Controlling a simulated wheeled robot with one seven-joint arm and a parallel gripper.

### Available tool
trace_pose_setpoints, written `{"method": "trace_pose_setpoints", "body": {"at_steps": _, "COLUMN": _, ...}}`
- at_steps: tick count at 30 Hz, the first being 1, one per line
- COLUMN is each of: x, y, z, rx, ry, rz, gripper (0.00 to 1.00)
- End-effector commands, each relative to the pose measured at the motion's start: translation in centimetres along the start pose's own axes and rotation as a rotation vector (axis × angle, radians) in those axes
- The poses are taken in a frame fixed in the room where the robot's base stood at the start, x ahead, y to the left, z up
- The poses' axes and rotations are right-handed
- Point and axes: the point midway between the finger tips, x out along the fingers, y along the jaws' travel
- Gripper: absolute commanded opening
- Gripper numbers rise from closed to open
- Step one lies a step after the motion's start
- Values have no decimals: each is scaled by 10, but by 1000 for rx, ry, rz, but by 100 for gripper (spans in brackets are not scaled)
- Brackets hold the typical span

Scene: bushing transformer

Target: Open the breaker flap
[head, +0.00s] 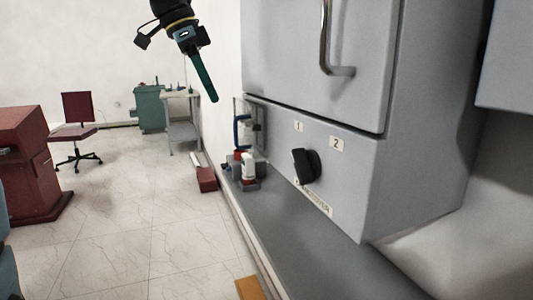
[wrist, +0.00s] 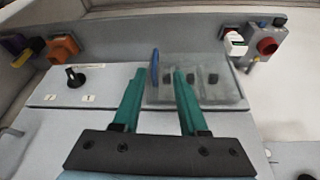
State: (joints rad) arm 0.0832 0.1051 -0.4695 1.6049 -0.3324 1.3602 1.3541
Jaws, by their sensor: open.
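The breaker flap (wrist: 222,88) is a clear panel on the grey cabinet's lower front, with several dark breaker switches showing behind it. It looks closed against the cabinet. Its blue handle (wrist: 155,66) runs along the panel's left edge in the wrist view. In the head view the handle (head: 239,132) stands out from the far end of the cabinet. My gripper (wrist: 158,74) has two green fingers, open and empty. The handle appears between the fingertips in the wrist view. In the head view my gripper (head: 213,99) hangs above and left of the flap, apart from it.
A black rotary knob (head: 305,164) sits beside the flap. A ledge (head: 285,230) below carries a white-and-red device (head: 248,168). A large door handle (head: 328,45) sticks out above. The tiled floor (head: 140,200) at left is mostly clear; a red cabinet (head: 28,160) stands farther left.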

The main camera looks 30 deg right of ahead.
Motion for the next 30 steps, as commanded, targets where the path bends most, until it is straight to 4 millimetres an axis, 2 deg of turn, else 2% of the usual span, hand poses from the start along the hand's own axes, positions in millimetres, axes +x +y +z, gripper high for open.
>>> {"method": "trace_pose_setpoints", "body": {"at_steps": 4, "x": 2, "y": 2, "z": -7, "rx": 44, "ry": 10, "rz": 10, "gripper": 42}}
{"method": "trace_pose_setpoints", "body": {"at_steps": 7, "x": 12, "y": 2, "z": -7, "rx": 45, "ry": 10, "rz": 11, "gripper": 42}}
{"method": "trace_pose_setpoints", "body": {"at_steps": 15, "x": 62, "y": 3, "z": -7, "rx": 42, "ry": 8, "rz": 12, "gripper": 42}}
{"method": "trace_pose_setpoints", "body": {"at_steps": 21, "x": 91, "y": 3, "z": -8, "rx": 41, "ry": 9, "rz": 10, "gripper": 42}}
{"method": "trace_pose_setpoints", "body": {"at_steps": 25, "x": 102, "y": 3, "z": -7, "rx": 41, "ry": 8, "rz": 9, "gripper": 42}}
{"method": "trace_pose_setpoints", "body": {"at_steps": 30, "x": 106, "y": 3, "z": -7, "rx": 41, "ry": 8, "rz": 8, "gripper": 42}}
